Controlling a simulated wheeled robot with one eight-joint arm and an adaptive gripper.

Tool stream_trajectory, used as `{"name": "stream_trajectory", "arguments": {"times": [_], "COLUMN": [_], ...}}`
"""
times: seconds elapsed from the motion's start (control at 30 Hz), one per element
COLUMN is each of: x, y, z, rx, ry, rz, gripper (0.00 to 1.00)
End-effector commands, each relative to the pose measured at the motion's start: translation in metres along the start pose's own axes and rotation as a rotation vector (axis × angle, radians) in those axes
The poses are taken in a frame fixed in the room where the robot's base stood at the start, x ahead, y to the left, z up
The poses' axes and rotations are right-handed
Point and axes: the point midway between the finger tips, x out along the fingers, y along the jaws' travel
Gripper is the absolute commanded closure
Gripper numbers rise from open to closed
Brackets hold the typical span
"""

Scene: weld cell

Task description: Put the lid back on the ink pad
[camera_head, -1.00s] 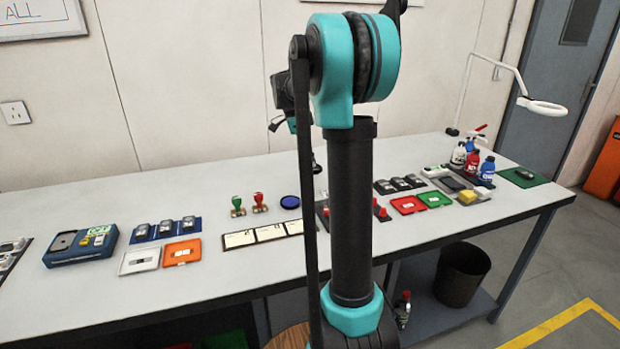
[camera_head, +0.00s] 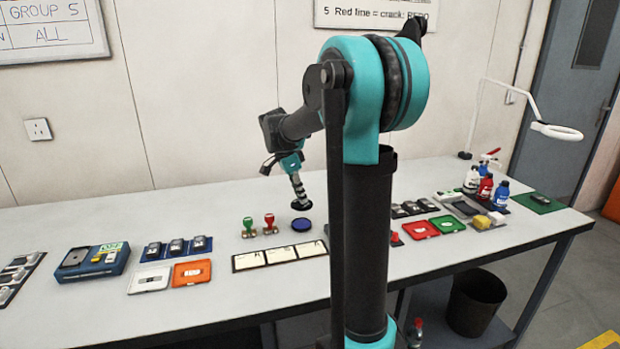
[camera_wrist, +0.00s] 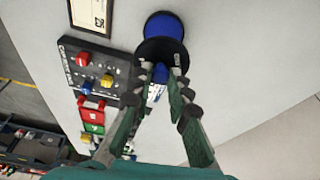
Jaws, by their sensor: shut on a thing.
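The ink pad (camera_head: 302,225) is a round blue pad lying uncovered on the bench, right of two stamps. It also shows at the top of the wrist view (camera_wrist: 168,24). The lid (camera_head: 299,205) is a black disc held in the air close above the pad, apart from it in the head view. In the wrist view the lid (camera_wrist: 152,52) overlaps the pad's near edge. My gripper (camera_head: 297,192) is shut on the lid from above. In the wrist view its fingertips (camera_wrist: 161,68) meet at the lid, hiding part of it.
A green stamp (camera_head: 248,227) and a red stamp (camera_head: 269,224) stand left of the pad. White cards (camera_head: 280,255) lie in front. A dark board with red and yellow knobs (camera_wrist: 95,68) is left in the wrist view. My arm hides part of the bench.

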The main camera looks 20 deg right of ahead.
Motion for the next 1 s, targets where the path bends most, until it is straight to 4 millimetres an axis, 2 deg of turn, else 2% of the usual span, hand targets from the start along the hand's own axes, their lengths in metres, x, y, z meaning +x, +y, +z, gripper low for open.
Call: {"name": "stream_trajectory", "arguments": {"times": [0.27, 0.7, 1.0], "x": [0.015, 0.051, 0.064], "y": [0.001, 0.001, 0.001], "z": [0.008, 0.019, 0.023], "rx": [-0.023, -0.021, -0.021], "ry": [0.001, 0.001, 0.001], "rz": [-0.006, -0.006, -0.006], "gripper": [1.00, 1.00, 1.00]}}
